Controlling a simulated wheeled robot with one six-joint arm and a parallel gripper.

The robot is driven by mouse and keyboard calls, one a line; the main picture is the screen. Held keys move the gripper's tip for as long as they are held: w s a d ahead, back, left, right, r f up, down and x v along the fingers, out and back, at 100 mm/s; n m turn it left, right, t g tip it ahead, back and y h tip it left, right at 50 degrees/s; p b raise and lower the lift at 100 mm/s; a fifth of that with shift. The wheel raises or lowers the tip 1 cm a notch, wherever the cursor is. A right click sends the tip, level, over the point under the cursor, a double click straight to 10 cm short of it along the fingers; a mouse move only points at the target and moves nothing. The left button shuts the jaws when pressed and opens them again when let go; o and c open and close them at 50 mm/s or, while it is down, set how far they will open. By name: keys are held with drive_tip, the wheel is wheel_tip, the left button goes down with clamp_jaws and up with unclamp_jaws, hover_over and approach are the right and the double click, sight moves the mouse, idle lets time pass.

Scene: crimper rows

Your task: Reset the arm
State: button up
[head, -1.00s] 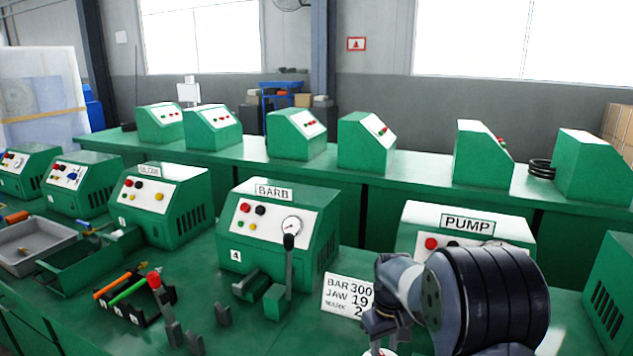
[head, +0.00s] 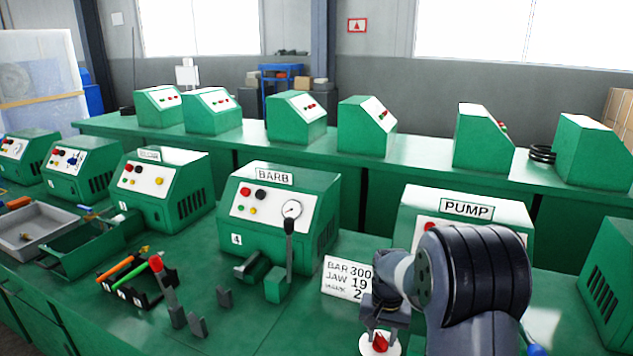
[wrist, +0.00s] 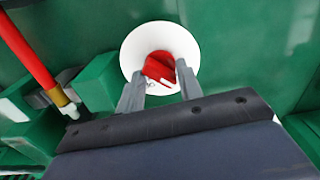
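My gripper (wrist: 160,78) is open, its two grey fingers apart. In the wrist view the fingers point at a red knob (wrist: 158,68) on a round white disc (wrist: 160,38), and the knob shows between the fingertips. The head view shows my gripper (head: 383,318) low at right of centre, just above the red knob (head: 379,342) and white disc (head: 366,346). Whether the fingers touch the knob cannot be told.
The BARB machine (head: 265,240), with a gauge and black-knobbed lever, stands left of my arm. The PUMP machine (head: 425,202) is behind it. A number card (head: 347,278) stands close by my gripper. A black rack (head: 135,290) holds coloured handles. More green machines line the back bench.

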drive_tip(key=m, duration=0.4)
drive_tip(key=shift+m+p, duration=0.3)
drive_tip(key=shift+m, duration=0.1)
drive_tip(key=m, duration=0.4)
drive_tip(key=shift+m+p, duration=0.4)
drive_tip(key=shift+r+m, duration=0.15)
drive_tip(key=shift+m, duration=0.15)
drive_tip(key=shift+r, duration=1.45)
drive_tip(key=shift+s, duration=0.1)
